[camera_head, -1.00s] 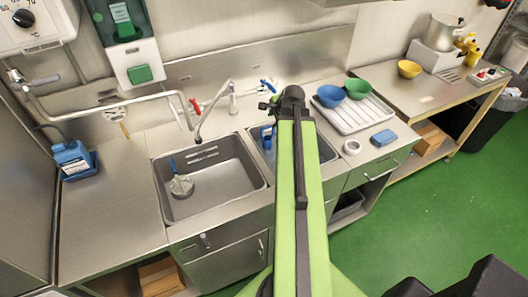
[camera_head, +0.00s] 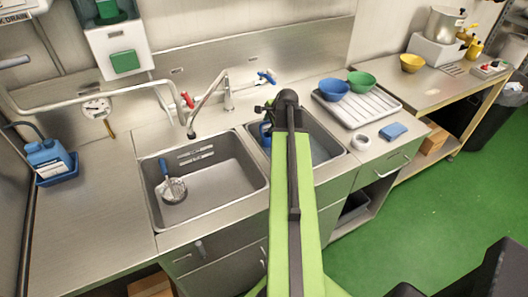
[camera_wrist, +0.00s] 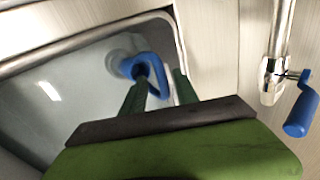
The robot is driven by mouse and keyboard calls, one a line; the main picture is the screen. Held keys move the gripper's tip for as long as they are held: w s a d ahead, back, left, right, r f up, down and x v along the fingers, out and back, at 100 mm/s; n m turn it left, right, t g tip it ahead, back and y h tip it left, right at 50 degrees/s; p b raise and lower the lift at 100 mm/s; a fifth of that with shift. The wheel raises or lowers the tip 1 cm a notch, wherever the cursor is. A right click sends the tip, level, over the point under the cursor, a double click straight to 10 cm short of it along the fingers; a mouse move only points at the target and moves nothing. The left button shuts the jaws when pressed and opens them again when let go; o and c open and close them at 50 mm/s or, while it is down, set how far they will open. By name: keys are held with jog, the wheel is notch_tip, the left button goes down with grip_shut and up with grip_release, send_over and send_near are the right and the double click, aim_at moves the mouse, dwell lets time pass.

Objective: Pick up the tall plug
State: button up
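A blue-handled plug stands in the right sink basin (camera_head: 322,150). In the wrist view its blue loop handle (camera_wrist: 158,66) shows in a corner of the basin, with a pale round part beside it.
The left basin (camera_head: 222,180) holds a round metal piece with a blue handle (camera_head: 173,187). A tap (camera_head: 228,95) with red and blue levers stands behind the basins. A ribbed tray (camera_head: 368,108) with blue and green bowls lies right.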

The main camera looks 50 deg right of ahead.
jog(key=shift+s+r, duration=0.1)
jog(key=shift+r, duration=0.1)
jog(key=shift+w+a, duration=0.15)
jog(key=shift+w, duration=0.05)
grip_shut()
dwell(0.9)
